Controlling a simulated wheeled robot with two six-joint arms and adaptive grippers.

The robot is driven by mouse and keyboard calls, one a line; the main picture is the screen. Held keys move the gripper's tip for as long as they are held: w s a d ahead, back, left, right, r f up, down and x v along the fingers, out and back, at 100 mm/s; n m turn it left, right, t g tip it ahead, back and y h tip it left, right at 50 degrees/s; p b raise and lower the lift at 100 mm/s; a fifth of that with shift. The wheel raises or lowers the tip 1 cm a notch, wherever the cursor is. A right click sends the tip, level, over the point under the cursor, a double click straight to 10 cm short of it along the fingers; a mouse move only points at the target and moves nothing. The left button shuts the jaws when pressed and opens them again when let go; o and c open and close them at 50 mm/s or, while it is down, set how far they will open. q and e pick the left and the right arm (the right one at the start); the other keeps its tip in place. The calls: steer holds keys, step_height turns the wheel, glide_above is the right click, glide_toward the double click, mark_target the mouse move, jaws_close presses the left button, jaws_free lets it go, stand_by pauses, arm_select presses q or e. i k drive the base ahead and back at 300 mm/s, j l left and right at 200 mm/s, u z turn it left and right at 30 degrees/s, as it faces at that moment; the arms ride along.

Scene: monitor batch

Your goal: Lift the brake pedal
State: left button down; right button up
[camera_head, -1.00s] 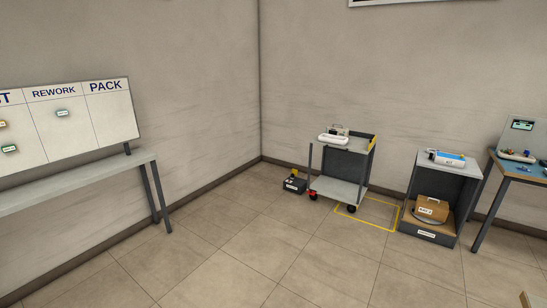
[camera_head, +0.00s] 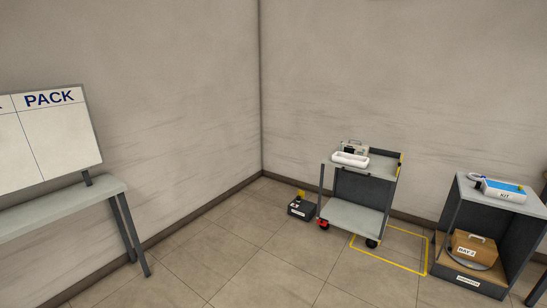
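A small red part, which looks like the brake pedal (camera_head: 322,224), sits low at the front left wheel of a grey cart (camera_head: 353,218). It is too small to tell whether it is up or down. The cart has an upper and a lower shelf and stands near the far wall, right of the corner. A white tray (camera_head: 350,160) and a device with a handle (camera_head: 354,147) are on its upper shelf. Neither of my grippers is in view.
A dark box (camera_head: 301,209) with a yellow top part is on the floor left of the cart. A yellow floor outline (camera_head: 400,266) lies right of the cart. A grey stand (camera_head: 468,283) is at right, a table (camera_head: 60,209) at left. The middle floor is clear.

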mark_target(322, 221)
steer(key=i+z, duration=0.15)
steer(key=i, duration=0.4)
steer(key=i+z, duration=0.15)
steer(key=i, duration=0.35)
steer(key=i+j+z, duration=0.15)
steer(key=i, duration=0.4)
steer(key=i+j+z, duration=0.15)
steer(key=i, duration=0.35)
steer(key=i+j+z, duration=0.15)
steer(key=i, duration=0.35)
steer(key=i+j+z, duration=0.15)
steer(key=i+j, duration=0.2)
steer(key=i, duration=0.15)
steer(key=i+j+z, duration=0.9)
steer(key=i, duration=0.15)
